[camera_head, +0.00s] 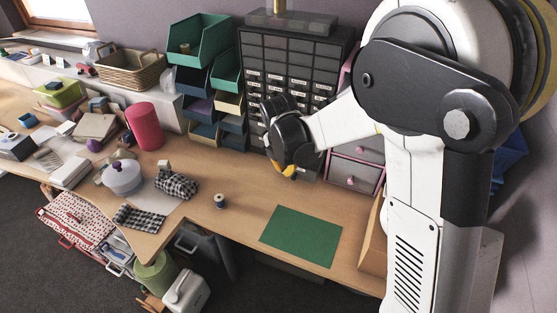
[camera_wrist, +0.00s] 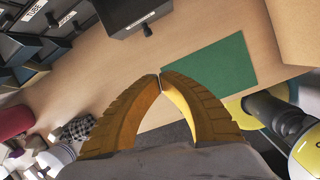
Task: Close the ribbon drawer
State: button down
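A dark cabinet (camera_head: 285,62) with many small labelled drawers stands against the wall. In the wrist view, a dark drawer front (camera_wrist: 128,12) with a pale label and a black knob (camera_wrist: 147,30) shows at the top. It appears to jut out over the table. I cannot read its label, so I cannot tell whether it is the ribbon drawer. My gripper (camera_wrist: 160,76) has its two yellow fingers shut tip to tip, empty, apart from this drawer. In the head view my gripper (camera_head: 287,171) hangs before the cabinet's lower right and hides part of it.
A green mat (camera_head: 302,235) lies on the table below my gripper. A pink-edged drawer unit (camera_head: 352,177) stands to the right. Stacked coloured bins (camera_head: 203,80) stand left of the cabinet. A thread spool (camera_head: 220,201) stands on otherwise fairly clear tabletop.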

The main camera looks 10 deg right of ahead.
jog(key=w+f+n+b, duration=0.1)
jog(key=f, duration=0.4)
jog(key=w+f+n+b, duration=0.1)
jog(key=f+b, duration=0.1)
jog(key=f, duration=0.3)
jog(key=w+f+n+b, duration=0.1)
jog(key=f, duration=0.4)
jog(key=shift+w+d+b, duration=0.3)
jog(key=shift+d+b, duration=0.05)
jog(key=shift+d, duration=0.05)
jog(key=shift+w+d+r+b, duration=0.1)
jog(key=shift+w+d+b, duration=0.1)
jog(key=shift+w+d, duration=0.3)
jog(key=shift+w+d+r+b, duration=0.1)
jog(key=shift+w+d+b, duration=0.15)
jog(key=shift+w, duration=0.3)
jog(key=shift+w+d+r, duration=0.1)
jog(key=shift+w+d, duration=0.3)
jog(key=shift+w, duration=0.2)
